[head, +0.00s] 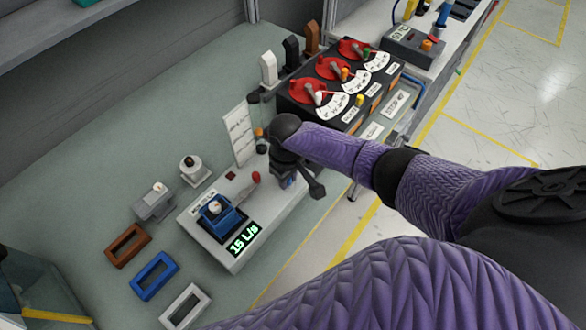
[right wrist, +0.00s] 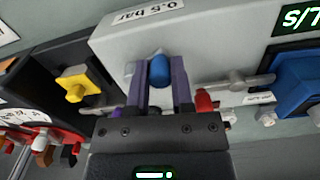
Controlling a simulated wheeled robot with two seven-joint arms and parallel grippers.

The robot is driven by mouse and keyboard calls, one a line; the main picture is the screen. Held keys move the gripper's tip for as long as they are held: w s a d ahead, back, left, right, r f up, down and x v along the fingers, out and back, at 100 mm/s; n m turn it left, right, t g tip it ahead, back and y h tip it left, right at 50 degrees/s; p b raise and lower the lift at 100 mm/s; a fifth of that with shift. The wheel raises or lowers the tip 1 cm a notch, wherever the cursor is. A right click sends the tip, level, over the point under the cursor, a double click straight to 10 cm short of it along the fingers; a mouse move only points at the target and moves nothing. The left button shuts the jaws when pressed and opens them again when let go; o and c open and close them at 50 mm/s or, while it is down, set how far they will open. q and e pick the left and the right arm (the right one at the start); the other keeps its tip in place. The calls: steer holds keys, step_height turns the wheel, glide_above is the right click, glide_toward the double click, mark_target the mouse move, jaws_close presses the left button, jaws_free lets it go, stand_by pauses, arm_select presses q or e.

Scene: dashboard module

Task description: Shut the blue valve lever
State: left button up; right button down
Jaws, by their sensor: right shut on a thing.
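The blue rounded end of the blue valve lever (right wrist: 158,66) shows between the fingers of my right gripper (right wrist: 160,78) in the right wrist view. The gripper is shut on it, and the fingers hide most of the rest of the lever. In the head view my right gripper (head: 287,178) is over the right end of the white valve module (head: 228,258), its fingertips largely hidden. My left gripper is not in view.
A grey lever with a red tip (head: 256,177) and a blue valve body (head: 220,215) stand left of the gripper. A display reads 15 L/s (head: 243,239). A black panel with red dials (head: 335,68) is close behind. Brown, blue and white frames lie front left.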

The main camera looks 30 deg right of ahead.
steer(key=m, duration=0.1)
steer(key=w+a+m+p, duration=0.1)
steer(key=m, duration=0.1)
steer(key=shift+r, duration=0.1)
steer(key=shift+w+a+m, duration=0.1)
steer(key=shift+w+m, duration=0.15)
steer(key=shift+m, duration=0.45)
steer(key=shift+w+a+m, duration=0.1)
steer(key=shift+w+m, duration=0.1)
steer(key=shift+m, duration=0.5)
steer(key=c, duration=0.5)
jaws_free()
steer(key=shift+p, duration=0.3)
